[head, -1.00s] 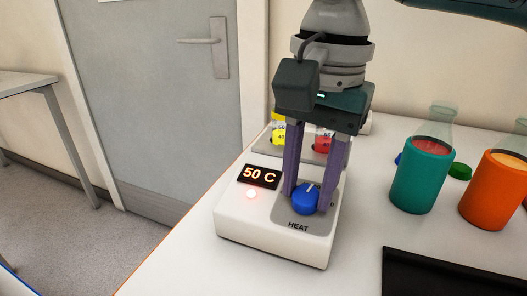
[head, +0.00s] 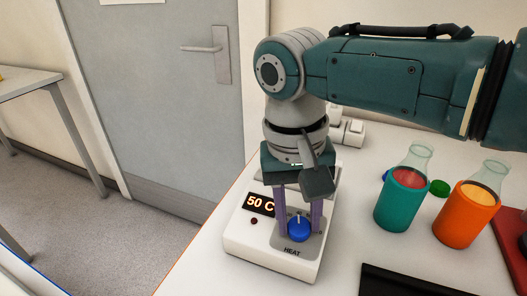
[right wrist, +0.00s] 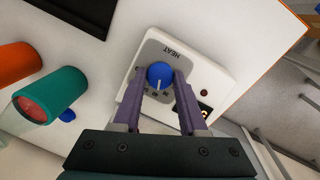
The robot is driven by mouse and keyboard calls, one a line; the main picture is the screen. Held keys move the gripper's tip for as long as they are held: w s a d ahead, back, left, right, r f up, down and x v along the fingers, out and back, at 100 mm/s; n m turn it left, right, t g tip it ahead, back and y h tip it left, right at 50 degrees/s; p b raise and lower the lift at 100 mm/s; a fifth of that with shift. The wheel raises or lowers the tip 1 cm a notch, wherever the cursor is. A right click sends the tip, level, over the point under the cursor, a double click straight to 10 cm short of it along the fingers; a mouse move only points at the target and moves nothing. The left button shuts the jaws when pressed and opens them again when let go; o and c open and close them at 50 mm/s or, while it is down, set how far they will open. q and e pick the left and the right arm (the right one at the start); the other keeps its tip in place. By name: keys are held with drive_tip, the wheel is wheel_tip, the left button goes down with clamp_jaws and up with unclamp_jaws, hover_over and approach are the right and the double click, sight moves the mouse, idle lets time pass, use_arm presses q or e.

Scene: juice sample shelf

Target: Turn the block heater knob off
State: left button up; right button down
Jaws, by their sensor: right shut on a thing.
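The white block heater (head: 262,262) stands on the table, with a blue knob (head: 299,231) above the word HEAT. My right gripper (head: 298,226) points down with its purple fingers on either side of the knob, shut on it. The right wrist view also shows the knob (right wrist: 160,75) between the fingertips. The knob's white pointer line faces roughly toward the back of the heater. The display (head: 260,204) reads 50 C, partly covered by a finger. The small indicator light (head: 254,221) beside it is dark red and unlit. My left gripper is not in view.
Teal (head: 400,205) and orange (head: 464,220) holders with glass flasks stand right of the heater. A green cap (head: 440,188) lies behind them. A black flat item (head: 420,283) lies at the front. A grey door (head: 165,90) is beyond the table.

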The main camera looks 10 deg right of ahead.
drive_tip(key=n, duration=0.2)
drive_tip(key=n+h, duration=0.1)
drive_tip(key=n, duration=0.2)
drive_tip(key=shift+a+n, duration=0.2)
drive_tip(key=shift+n, duration=0.1)
drive_tip(key=n, duration=0.2)
drive_tip(key=n+h+p, duration=0.1)
drive_tip(key=n, duration=0.2)
drive_tip(key=shift+a+t+h, duration=0.1)
drive_tip(key=shift+t+h, duration=0.2)
drive_tip(key=shift+t, duration=0.1)
drive_tip(key=shift+n, duration=0.3)
drive_tip(key=shift+c, duration=2.2)
unclamp_jaws()
drive_tip(key=p+v, duration=0.2)
drive_tip(key=v, duration=0.7)
drive_tip(key=shift+r, duration=0.4)
drive_tip(key=shift+s+a, duration=0.1)
drive_tip(key=shift+a, duration=0.05)
